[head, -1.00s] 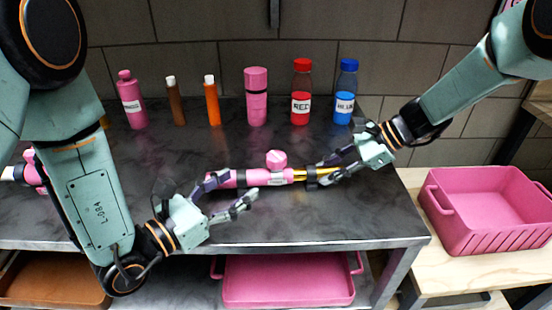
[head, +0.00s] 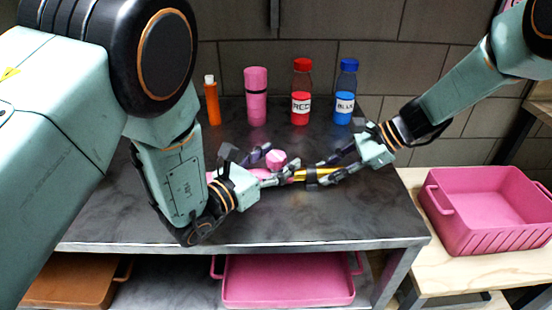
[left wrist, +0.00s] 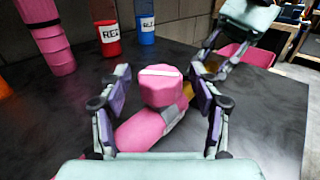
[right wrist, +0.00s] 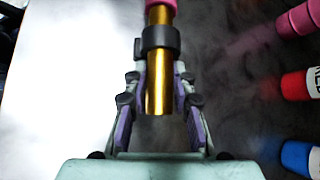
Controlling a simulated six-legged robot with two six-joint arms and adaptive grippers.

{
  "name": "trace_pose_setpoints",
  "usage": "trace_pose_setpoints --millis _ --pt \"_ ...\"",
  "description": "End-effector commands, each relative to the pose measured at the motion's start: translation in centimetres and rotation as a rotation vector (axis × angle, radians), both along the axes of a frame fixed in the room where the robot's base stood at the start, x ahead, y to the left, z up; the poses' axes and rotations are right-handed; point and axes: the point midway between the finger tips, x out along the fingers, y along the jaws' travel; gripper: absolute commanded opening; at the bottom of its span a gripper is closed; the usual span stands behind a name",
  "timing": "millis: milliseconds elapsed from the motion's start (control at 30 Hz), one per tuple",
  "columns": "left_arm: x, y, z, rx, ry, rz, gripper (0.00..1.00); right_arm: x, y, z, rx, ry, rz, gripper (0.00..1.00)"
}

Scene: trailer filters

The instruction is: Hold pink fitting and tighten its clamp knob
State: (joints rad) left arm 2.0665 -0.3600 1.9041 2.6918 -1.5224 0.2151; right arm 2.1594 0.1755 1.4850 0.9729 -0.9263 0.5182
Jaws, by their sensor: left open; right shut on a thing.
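The pink fitting (left wrist: 143,131) lies along the dark tabletop, with a brass tube (right wrist: 158,83) and a dark collar (right wrist: 160,40) at its right end. Its pink clamp knob (left wrist: 163,88) stands up with a white mark across its top; it also shows in the head view (head: 276,158). My left gripper (left wrist: 164,84) is open, its fingers on either side of the knob, with no clear contact visible. In the head view that gripper (head: 280,164) hides much of the fitting. My right gripper (right wrist: 159,85) is shut on the brass tube of the fitting.
Behind stand an orange bottle (head: 211,102), a pink bottle (head: 256,97), a red bottle (head: 301,97) and a blue bottle (head: 345,95). A pink bin (head: 490,213) sits on a wooden bench at right. Below are another pink bin (head: 288,282) and an orange-brown tray (head: 70,284).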

Motion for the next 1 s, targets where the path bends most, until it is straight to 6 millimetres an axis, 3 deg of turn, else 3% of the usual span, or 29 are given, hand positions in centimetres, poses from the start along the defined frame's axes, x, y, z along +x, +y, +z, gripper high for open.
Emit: trace_pose_setpoints --millis 200,833,1000 --pt "0.0 0.0 0.0 0.0 0.0 0.0 0.62 0.0 0.01 0.02 0.0 0.0 0.0 0.0" --pt "-0.01 0.04 0.02 -0.001 -0.001 0.0 0.08 0.01 0.0 0.02 0.0 0.0 0.0 0.0" --pt "0.1 0.06 0.08 -0.004 -0.001 -0.019 0.07 0.01 0.0 0.02 0.0 -0.001 0.001 0.0"
